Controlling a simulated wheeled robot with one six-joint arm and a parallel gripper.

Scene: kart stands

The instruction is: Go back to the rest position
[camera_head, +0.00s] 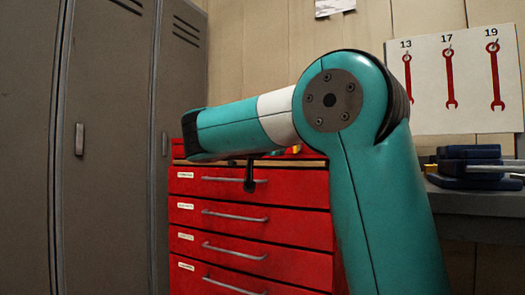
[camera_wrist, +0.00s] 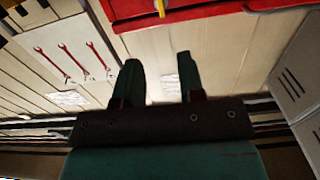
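My gripper shows in the wrist view (camera_wrist: 159,76) with its two dark fingers spread apart. Nothing is visible between them except the pale panelled wall and a white paper behind. In the head view my teal arm rises at the right and bends left in front of the red drawer cabinet (camera_head: 255,226). My fingers cannot be clearly made out there; a small dark part shows below the forearm. The cabinet's red top also shows at the upper edge of the wrist view (camera_wrist: 200,14), with a small yellow item on it.
Grey lockers (camera_head: 110,150) stand at the left. A board with red wrenches (camera_head: 455,80) marked 13, 17 and 19 hangs at the right. Below it, dark blue cases (camera_head: 470,165) lie on a grey bench (camera_head: 475,203). A paper (camera_head: 334,7) is on the wall.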

